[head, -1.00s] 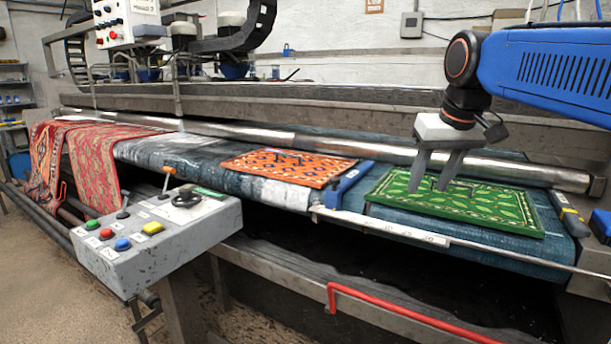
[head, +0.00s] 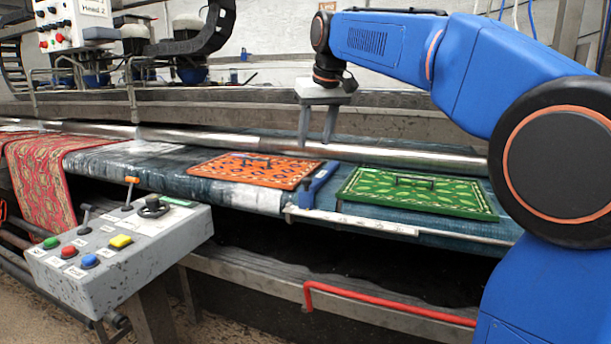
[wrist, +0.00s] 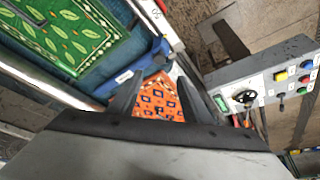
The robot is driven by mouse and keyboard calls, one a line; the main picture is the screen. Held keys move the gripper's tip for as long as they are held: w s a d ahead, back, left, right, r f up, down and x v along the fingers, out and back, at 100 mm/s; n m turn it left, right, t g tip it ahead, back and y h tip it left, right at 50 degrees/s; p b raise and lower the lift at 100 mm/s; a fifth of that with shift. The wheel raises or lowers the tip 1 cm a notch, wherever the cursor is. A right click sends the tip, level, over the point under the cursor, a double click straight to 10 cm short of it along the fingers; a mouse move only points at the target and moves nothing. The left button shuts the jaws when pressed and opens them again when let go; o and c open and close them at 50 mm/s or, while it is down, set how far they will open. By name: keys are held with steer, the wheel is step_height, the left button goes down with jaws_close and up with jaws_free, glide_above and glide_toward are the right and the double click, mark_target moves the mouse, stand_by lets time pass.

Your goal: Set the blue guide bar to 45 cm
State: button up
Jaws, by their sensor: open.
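The blue guide bar (head: 318,186) lies across the belt between the orange rug (head: 235,172) and the green rug (head: 410,197). Its near end is at the metal rail (head: 470,238) with a white scale strip (head: 365,222) along the front edge. The scale numbers are too small to read in the head view. My gripper (head: 316,142) is open and empty, pointing down above the belt near the far end of the bar. In the wrist view the bar (wrist: 143,62) lies beyond the left finger, apart from it, and the orange rug shows between the fingers.
A grey control box (head: 125,250) with buttons and levers stands at the front left. A red handrail (head: 390,306) runs below the belt's front. A long metal roller (head: 230,142) lies behind the rugs. Both rugs carry dark handles.

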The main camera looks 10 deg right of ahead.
mark_target(307, 179)
steer(key=x, duration=1.3)
steer(key=shift+f, duration=0.1)
